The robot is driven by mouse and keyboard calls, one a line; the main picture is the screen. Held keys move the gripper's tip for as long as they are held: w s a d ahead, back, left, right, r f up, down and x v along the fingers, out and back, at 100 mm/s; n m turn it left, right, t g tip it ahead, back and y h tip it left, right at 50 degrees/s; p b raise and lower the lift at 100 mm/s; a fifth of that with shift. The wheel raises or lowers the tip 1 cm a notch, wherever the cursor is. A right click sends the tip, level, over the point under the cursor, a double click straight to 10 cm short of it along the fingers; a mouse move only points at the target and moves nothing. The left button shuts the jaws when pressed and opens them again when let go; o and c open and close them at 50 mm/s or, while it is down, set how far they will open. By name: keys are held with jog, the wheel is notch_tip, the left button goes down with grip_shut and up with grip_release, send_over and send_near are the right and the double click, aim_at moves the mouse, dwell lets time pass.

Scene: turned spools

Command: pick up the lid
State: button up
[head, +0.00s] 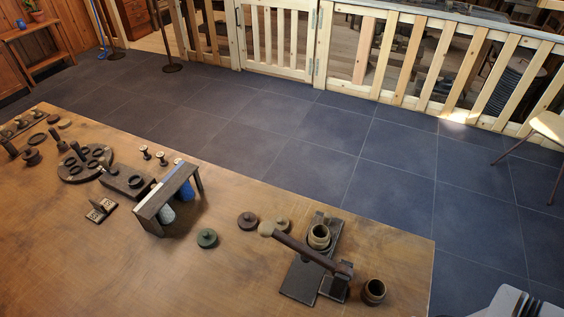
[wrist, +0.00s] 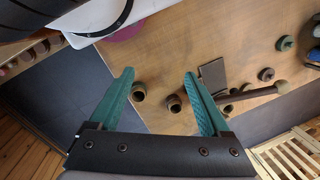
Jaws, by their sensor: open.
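Three round knobbed lids lie on the wooden table (head: 130,270): a green lid (head: 207,238), a dark brown lid (head: 247,221) and a tan lid (head: 281,224). I cannot tell which one the task means. In the wrist view, small round lids show at the right, the green one (wrist: 285,44) nearest the edge. My gripper (wrist: 159,73) has two teal fingers spread wide with nothing held between them. It is above the table's end by the jars, well to one side of the lids. My fingers are not seen in the head view.
An open jar (head: 319,232) stands by dark boards, and another jar (head: 373,291) stands near the table's right end. A long-handled tool with a pale knob (head: 266,228) slants beside the tan lid. A dark rack (head: 170,190) stands left of the green lid. The front-left table is clear.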

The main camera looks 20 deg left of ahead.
jog(key=w+a+r+n, duration=0.2)
jog(key=w+a+n, duration=0.1)
jog(key=w+n, duration=0.35)
jog(key=n+t, duration=0.2)
jog(key=n, duration=2.4)
send_over(248, 222)
jog(key=s+d, duration=0.3)
jog(key=s+d+x, duration=0.1)
jog(key=x, duration=2.2)
jog(key=shift+f, duration=0.25)
jog(key=shift+c, duration=0.3)
grip_shut()
